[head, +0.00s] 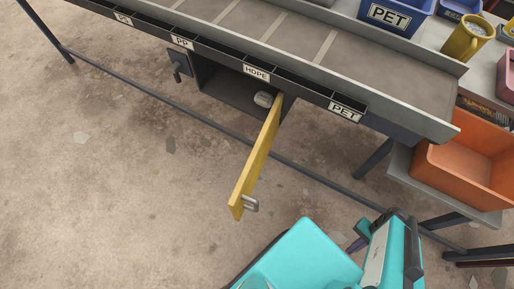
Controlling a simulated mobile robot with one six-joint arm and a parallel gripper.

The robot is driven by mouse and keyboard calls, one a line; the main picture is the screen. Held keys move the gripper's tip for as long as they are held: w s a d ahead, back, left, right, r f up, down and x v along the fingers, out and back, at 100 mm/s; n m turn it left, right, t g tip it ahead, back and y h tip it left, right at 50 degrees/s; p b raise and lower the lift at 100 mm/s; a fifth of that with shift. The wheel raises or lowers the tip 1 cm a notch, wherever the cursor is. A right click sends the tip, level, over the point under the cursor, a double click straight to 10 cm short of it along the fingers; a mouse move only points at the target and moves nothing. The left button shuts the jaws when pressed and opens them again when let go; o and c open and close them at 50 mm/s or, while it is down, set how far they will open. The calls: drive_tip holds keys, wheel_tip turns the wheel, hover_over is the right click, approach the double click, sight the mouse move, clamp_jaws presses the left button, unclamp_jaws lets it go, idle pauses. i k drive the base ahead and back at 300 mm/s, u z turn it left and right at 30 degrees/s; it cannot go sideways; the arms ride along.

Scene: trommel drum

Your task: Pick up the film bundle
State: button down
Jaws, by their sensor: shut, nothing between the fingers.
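A small pale, rounded bundle (263,99), which looks like the film bundle, lies in the open dark compartment (229,89) under the sorting bench, below the HDPE label. It is close to the hinge side of the yellow door (257,160), which stands open toward me. A metal handle (250,204) is on the door's near end. My gripper (356,241) seems to be the small dark part beside my teal arm at the bottom right. It is shut and empty, well away from the bundle. Its fingertips are hard to make out.
The grey sorting bench (390,79) crosses the top, with bins labelled along its front edge. A dark rail (170,110) runs low beneath it. An orange crate (440,172) stands at the right. Concrete floor (110,200) is clear at the left.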

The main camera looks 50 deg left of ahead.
sight(262, 99)
drive_tip(key=z, duration=0.9)
drive_tip(key=k, duration=0.15)
drive_tip(key=u, duration=3.05)
drive_tip(key=k, duration=0.95)
drive_tip(key=z, duration=0.15)
drive_tip(key=i, duration=0.7)
